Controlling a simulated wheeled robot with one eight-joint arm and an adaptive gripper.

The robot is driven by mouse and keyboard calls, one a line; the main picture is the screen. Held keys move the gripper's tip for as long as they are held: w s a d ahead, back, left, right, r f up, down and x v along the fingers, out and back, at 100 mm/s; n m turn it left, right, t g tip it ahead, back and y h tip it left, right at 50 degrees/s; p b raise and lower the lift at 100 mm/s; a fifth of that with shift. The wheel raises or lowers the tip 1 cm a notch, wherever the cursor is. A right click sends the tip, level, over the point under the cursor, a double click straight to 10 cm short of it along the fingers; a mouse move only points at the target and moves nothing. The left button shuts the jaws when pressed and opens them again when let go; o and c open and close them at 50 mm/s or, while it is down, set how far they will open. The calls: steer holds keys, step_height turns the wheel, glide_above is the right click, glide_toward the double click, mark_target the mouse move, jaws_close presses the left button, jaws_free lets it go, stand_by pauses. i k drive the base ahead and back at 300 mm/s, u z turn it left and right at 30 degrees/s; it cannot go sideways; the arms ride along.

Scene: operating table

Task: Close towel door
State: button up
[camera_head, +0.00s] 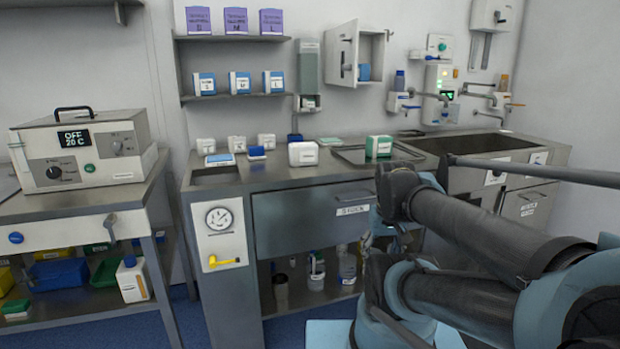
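A small white wall cabinet (372,33) hangs above the steel counter. Its door (341,54) is hinged at the left and stands open, swung out toward me, with a dark handle on it. I take this for the towel door; no label on it is readable. A blue item (364,72) shows inside the cabinet at the bottom. My arm's dark and pale-blue links fill the lower right, well below and to the right of the cabinet. I cannot make out my gripper's fingers, and nothing of mine touches the door.
The steel counter (268,176) below the cabinet holds several small boxes, a tray and a green-and-white box (378,146). A soap dispenser (308,68) is on the wall left of the cabinet, and shelves (232,38) stand further left. Wall fittings and a sink (470,142) are at right.

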mark_target(346, 54)
steer(key=z, duration=0.6)
steer(key=k, duration=1.15)
steer(key=u, duration=0.6)
steer(key=i, duration=1)
